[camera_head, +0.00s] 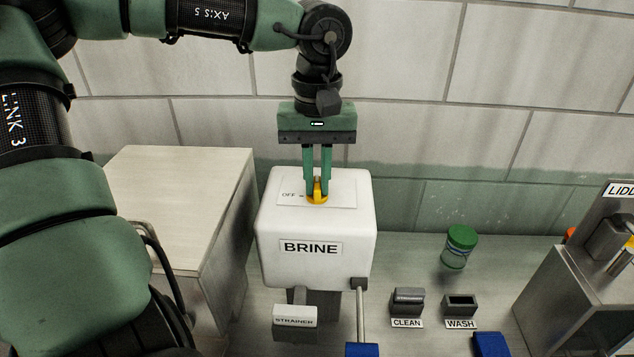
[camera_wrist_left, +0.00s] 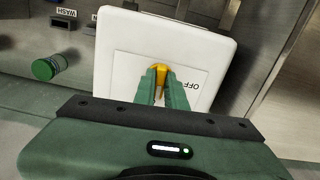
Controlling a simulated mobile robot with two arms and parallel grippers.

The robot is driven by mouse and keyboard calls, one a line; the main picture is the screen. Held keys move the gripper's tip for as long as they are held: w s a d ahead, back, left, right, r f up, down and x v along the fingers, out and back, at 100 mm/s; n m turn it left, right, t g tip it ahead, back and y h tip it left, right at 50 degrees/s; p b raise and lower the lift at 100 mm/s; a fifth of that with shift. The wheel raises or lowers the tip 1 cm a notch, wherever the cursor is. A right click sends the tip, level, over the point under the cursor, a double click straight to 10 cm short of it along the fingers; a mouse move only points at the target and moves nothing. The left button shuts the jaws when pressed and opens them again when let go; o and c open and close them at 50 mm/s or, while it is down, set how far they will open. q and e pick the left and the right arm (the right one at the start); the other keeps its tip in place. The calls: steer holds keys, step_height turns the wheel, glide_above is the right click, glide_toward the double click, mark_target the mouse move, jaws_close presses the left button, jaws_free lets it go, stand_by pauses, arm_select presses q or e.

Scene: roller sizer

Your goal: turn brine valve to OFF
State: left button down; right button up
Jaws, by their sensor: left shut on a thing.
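The white brine box (camera_head: 315,265) stands on the counter with a "BRINE" label on its front. The yellow brine valve (camera_head: 317,197) is on its top plate, with an "OFF" mark to its left in the head view. My left gripper (camera_head: 318,190) points down from above and is shut on the yellow valve. In the left wrist view, the valve (camera_wrist_left: 160,70) shows between the green fingers, and the "OFF" print is to the right of them. The fingers hide part of the valve, so its exact pointing direction is unclear. My right gripper is not in view.
A pale block (camera_head: 175,205) stands left of the brine box. A "STRAINER" holder (camera_head: 295,320) is in front. Dark "CLEAN" (camera_head: 407,301) and "WASH" (camera_head: 460,304) holders and a green-lidded jar (camera_head: 459,246) are to the right. A metal machine (camera_head: 590,290) stands far right.

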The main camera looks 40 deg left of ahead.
arm_select(q)
steer(key=n+b, duration=0.2)
steer(key=n, duration=0.1)
steer(key=shift+w+f+n, duration=0.1)
steer(key=shift+n, duration=0.2)
steer(key=n+b, duration=0.2)
steer(key=n, duration=0.2)
steer(key=shift+w+n, duration=0.1)
steer(key=shift+n, duration=0.2)
steer(key=n+b, duration=0.2)
steer(key=n, duration=0.3)
steer(key=shift+n+b, duration=0.5)
steer(key=shift+n, duration=0.9)
steer(key=shift+w+r, duration=0.1)
steer(key=shift+r, duration=0.1)
steer(key=c, duration=1.5)
jaws_free()
steer(key=shift+a, duration=0.1)
steer(key=shift+o, duration=0.2)
